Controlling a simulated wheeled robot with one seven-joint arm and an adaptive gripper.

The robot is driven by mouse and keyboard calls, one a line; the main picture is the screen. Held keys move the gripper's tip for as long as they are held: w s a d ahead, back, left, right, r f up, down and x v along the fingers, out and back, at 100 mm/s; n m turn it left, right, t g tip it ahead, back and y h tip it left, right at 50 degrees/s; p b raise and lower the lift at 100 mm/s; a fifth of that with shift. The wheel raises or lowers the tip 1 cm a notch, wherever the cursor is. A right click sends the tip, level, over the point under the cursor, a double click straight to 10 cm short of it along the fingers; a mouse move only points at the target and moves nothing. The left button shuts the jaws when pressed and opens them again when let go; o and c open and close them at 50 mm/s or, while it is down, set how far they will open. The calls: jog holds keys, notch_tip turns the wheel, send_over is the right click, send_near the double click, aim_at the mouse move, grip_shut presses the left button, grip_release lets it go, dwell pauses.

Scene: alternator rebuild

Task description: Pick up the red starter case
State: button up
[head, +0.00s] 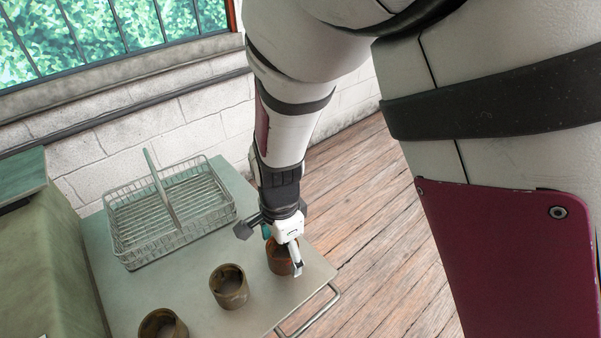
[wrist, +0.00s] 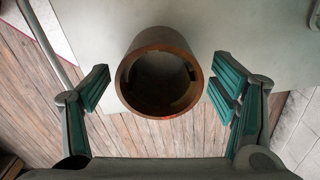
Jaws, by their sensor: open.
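The red starter case (head: 279,258) is a short reddish-brown open cylinder. It stands upright near the right corner of a grey-green table (head: 262,311). My gripper (head: 283,262) is above and around it in the head view and hides part of it. In the wrist view the red starter case (wrist: 159,42) shows from above as a ring with a hollow middle. My gripper (wrist: 158,82) is open there, with one green-padded finger on each side of the case and a gap on both sides. I cannot tell the exact height of the fingertips against the rim.
Two brownish cylinders stand to the left on the table, a middle one (head: 229,287) and a front one (head: 163,325). A wire basket (head: 170,212) with a divider and handle is behind them. A metal rail (head: 318,312) runs along the table's right edge, with wooden floor beyond.

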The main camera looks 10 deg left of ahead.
jog(key=shift+f+b, duration=0.6)
jog(key=shift+f, duration=0.35)
jog(key=shift+r, duration=0.1)
grip_shut()
jog(key=shift+r, duration=0.15)
